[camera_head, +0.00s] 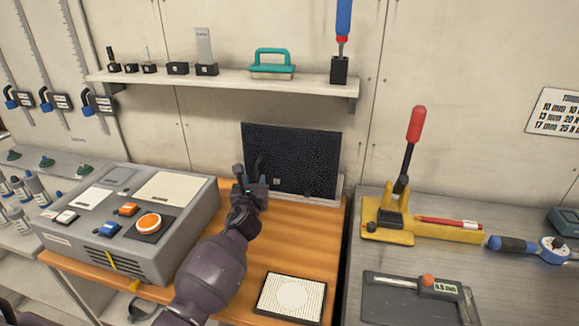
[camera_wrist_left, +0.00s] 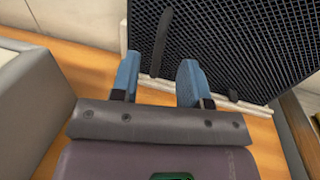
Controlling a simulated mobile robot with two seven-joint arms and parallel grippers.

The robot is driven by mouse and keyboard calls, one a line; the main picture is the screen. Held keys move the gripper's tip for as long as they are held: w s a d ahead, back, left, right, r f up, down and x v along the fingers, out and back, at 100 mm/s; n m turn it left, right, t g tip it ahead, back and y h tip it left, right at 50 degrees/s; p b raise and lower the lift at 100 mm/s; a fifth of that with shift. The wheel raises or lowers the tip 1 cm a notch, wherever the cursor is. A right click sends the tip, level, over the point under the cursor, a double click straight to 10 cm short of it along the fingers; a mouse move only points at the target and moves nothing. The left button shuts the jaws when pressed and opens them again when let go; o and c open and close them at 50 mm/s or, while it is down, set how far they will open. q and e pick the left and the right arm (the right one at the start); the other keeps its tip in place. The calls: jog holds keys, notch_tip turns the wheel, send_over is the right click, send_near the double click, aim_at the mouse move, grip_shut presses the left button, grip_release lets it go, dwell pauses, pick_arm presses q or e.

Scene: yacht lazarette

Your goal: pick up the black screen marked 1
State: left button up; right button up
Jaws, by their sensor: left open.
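The black screen (camera_head: 305,155) is a dark mesh panel leaning upright against the back wall, at the rear of the wooden bench. A small pale mark sits low on its left part, too small to read. In the left wrist view the screen (camera_wrist_left: 235,40) fills the upper right, with a pale ledge along its lower edge. My left gripper (camera_head: 252,180) is open in front of the screen's lower left part and hides a bit of it. Its blue-padded fingers (camera_wrist_left: 160,78) point toward the screen, with nothing held between them. My right gripper is out of view.
A grey control box (camera_head: 190,215) stands close on the left. A pale framed panel (camera_head: 292,297) lies on the wooden bench (camera_head: 305,245) at the front. A shelf (camera_head: 220,82) with tools hangs above. A yellow clamp (camera_head: 385,225) sits on the grey bench at right.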

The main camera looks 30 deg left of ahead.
aim_at(257, 171)
pick_arm(q)
jog(key=x, duration=0.3)
jog(key=b+x, duration=0.1)
jog(key=x, duration=0.1)
jog(key=shift+w+f, duration=0.3)
jog(key=shift+w, duration=0.05)
jog(key=shift+w+a+r, duration=0.1)
jog(key=shift+w+a, duration=0.15)
jog(key=shift+w, duration=0.1)
grip_shut()
dwell(0.6)
jog(key=shift+r, duration=0.15)
dwell(0.5)
